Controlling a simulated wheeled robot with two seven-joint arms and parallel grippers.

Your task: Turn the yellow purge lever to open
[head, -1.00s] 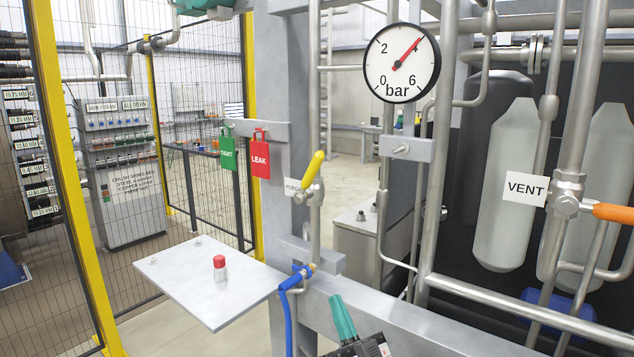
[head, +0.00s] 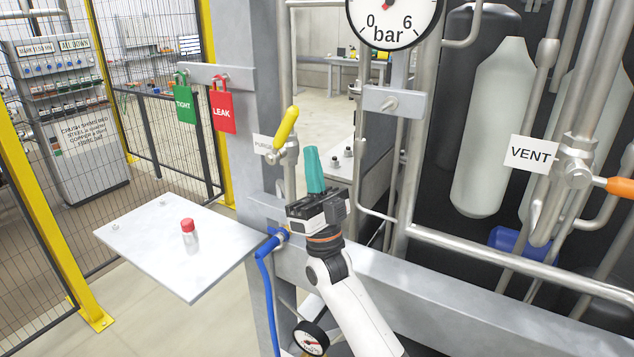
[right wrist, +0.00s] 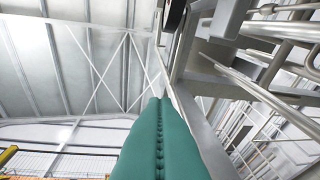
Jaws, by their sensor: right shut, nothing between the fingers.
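The yellow purge lever (head: 286,128) sits on a metal valve on a thin vertical pipe, in the middle of the head view. It tilts up and slightly right. A white tag (head: 264,145), partly hidden by the valve, hangs to its left. My right gripper (head: 312,160) has teal fingers, shut and empty, pointing up. In the picture it is just right of and below the lever, apart from it. In the right wrist view the closed teal fingers (right wrist: 160,140) point up toward the roof, and the lever does not show there. My left gripper is not in view.
A large bar gauge (head: 395,15) is above. A VENT valve with an orange handle (head: 620,186) is at right. Green and red tags (head: 222,110) hang at left. A shelf (head: 150,240) holds a red-capped bottle (head: 189,235). A blue hose (head: 265,285) hangs below the purge pipe.

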